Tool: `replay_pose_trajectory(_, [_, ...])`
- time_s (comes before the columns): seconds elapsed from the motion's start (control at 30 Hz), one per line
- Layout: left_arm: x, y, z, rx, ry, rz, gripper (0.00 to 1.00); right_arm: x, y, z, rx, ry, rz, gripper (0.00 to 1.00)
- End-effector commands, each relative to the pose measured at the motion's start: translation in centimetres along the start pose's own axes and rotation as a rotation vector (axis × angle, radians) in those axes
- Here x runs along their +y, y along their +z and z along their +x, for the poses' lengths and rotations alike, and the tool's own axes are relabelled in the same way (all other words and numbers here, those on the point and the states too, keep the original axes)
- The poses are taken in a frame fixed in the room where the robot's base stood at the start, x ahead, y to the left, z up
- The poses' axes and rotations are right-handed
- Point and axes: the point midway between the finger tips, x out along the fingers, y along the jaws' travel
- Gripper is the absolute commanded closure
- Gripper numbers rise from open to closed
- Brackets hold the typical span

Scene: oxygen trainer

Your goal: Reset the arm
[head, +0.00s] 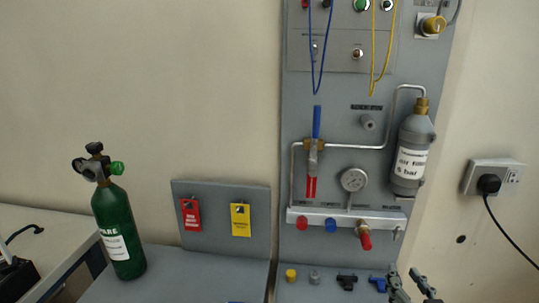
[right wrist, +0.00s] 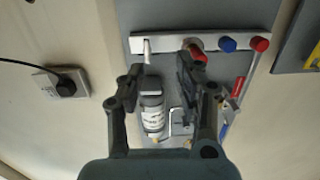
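My right gripper (head: 412,280) shows at the bottom right of the head view, in front of the lower edge of the grey panel (head: 345,85). In the right wrist view its two dark fingers (right wrist: 160,78) stand well apart with nothing held between them. The grey cylinder (right wrist: 152,105) and the white manifold bar (right wrist: 165,42) show beyond the fingers, and the view is turned upside down. In the head view the grey cylinder (head: 412,160) and the manifold bar (head: 345,214) are above the gripper. My left gripper is not in view.
A green oxygen bottle (head: 118,230) stands at left, beside red (head: 191,215) and yellow (head: 240,220) tags. Yellow (head: 291,274), grey (head: 314,276), black (head: 347,281) and blue (head: 378,284) small parts lie below the manifold. A wall socket (head: 490,178) with a plugged cable is at right.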

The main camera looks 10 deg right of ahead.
Motion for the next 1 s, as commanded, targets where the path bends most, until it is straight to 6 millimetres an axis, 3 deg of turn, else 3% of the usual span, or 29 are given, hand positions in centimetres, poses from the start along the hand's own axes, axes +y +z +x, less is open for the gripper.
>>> replay_pose_trajectory(0.17, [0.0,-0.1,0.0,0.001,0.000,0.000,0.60,-4.2,-0.4,-2.3,-0.231,-0.191,-0.024,0.66])
replay_pose_trajectory(0.33, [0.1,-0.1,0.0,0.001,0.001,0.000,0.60,-6.0,-0.9,-7.8,-0.540,-0.302,-0.096,0.66])
replay_pose_trajectory(0.6, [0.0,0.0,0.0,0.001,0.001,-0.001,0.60,-4.2,-2.6,-15.7,-0.873,-0.276,-0.180,0.66])
replay_pose_trajectory(1.0, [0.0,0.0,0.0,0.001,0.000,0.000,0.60,-0.6,-6.0,-24.2,-1.156,-0.145,-0.228,0.66])
